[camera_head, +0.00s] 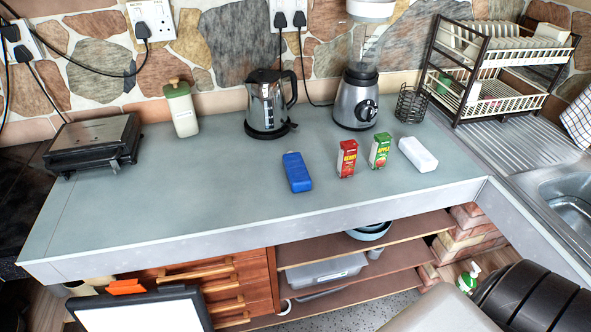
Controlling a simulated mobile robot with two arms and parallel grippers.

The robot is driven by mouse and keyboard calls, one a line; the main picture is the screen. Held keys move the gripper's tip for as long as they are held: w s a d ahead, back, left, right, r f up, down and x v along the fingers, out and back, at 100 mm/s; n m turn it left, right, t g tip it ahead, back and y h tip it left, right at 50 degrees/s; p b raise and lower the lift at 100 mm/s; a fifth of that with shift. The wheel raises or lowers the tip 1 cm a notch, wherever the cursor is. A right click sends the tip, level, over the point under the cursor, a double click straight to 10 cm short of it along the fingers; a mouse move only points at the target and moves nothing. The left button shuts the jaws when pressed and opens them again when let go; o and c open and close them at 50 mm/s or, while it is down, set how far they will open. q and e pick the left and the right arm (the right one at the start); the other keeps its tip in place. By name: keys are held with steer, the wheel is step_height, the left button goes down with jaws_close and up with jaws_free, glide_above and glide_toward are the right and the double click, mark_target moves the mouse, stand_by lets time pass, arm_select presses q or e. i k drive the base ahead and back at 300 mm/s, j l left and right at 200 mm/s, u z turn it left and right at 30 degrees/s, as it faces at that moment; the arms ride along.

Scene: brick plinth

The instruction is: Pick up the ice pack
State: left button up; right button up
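A blue, flat block with rounded edges (297,172), which looks like the ice pack, lies on the grey worktop near its front middle. It is uncovered and nothing touches it. A white rounded block (418,154) lies further right; I cannot tell what it is. Neither of my grippers shows in the head view.
A red carton (347,158) and a green carton (380,150) stand between the two blocks. Behind are a kettle (267,103), a blender (356,98) and a lidded jar (182,108). A grill (95,143) sits left, a dish rack (495,75) right. The front-left worktop is clear.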

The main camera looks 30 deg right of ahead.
mark_target(420, 156)
steer(key=j+z, duration=0.1)
steer(key=z, duration=0.35)
steer(key=k+j+z, duration=0.1)
steer(key=z, duration=0.35)
steer(key=k+z, duration=0.1)
steer(key=z, duration=0.35)
steer(key=k+z, duration=0.1)
steer(key=z, duration=0.35)
steer(key=i, duration=0.35)
